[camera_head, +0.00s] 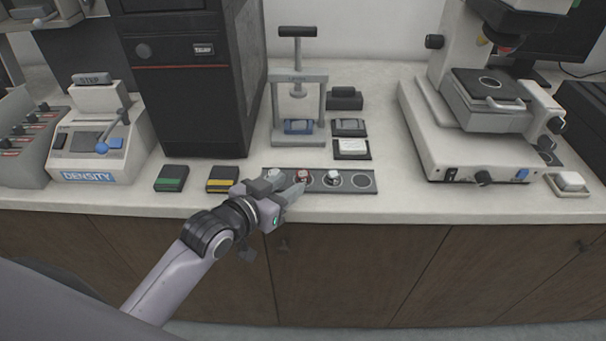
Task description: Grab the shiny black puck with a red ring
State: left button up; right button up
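A small dark puck with reddish colour (315,178) sits on a long grey strip (347,186) at the counter's front edge. Just left of it is a small pale piece with red (302,174); the two lie so close that I cannot tell whether they are separate. My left gripper (295,189) reaches in from the lower left, its fingers over the strip's left part, just short of the red-marked puck. The arm hides part of the strip, and the gap between the fingers is not clear. My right gripper is out of view.
On the strip are other small pale pucks (333,177) and an empty-looking ring mark (361,181). Behind stands a small press (299,78). Green-labelled (172,178) and yellow-labelled boxes (222,180) lie left; a microscope (470,150) stands right. Counter between strip and microscope is clear.

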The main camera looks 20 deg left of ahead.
aim_at(303, 173)
pick_arm(q)
jog(key=shift+x, duration=2.15)
jog(key=shift+a+r, duration=0.1)
jog(key=shift+r, duration=0.1)
jog(key=c, duration=0.7)
jog(key=shift+r, duration=0.1)
